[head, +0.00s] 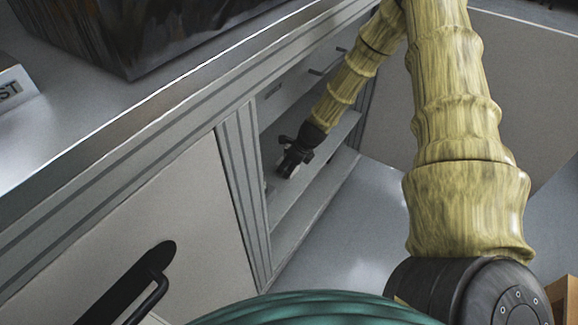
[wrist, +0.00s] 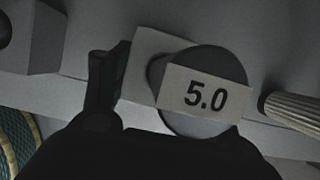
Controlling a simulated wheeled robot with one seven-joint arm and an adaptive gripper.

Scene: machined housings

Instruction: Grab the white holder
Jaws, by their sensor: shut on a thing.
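The white holder (wrist: 150,48) shows in the wrist view as a pale block, next to a grey disc and a white plate marked "5.0" (wrist: 205,96). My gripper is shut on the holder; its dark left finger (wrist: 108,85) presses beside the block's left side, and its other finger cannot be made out. In the head view my gripper (head: 288,165) is inside the open shelf bay under the counter, low over a shelf. A small pale part shows at its tips there. Much of the holder is hidden by the gripper.
The shelf (head: 315,185) lies in a bay framed by a grooved post (head: 243,190). A cabinet front with a black handle (head: 150,292) stands at left. In the wrist view, a grey block (wrist: 30,40), a ribbed pale cylinder (wrist: 295,108) and a green banded object (wrist: 15,140) are nearby.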

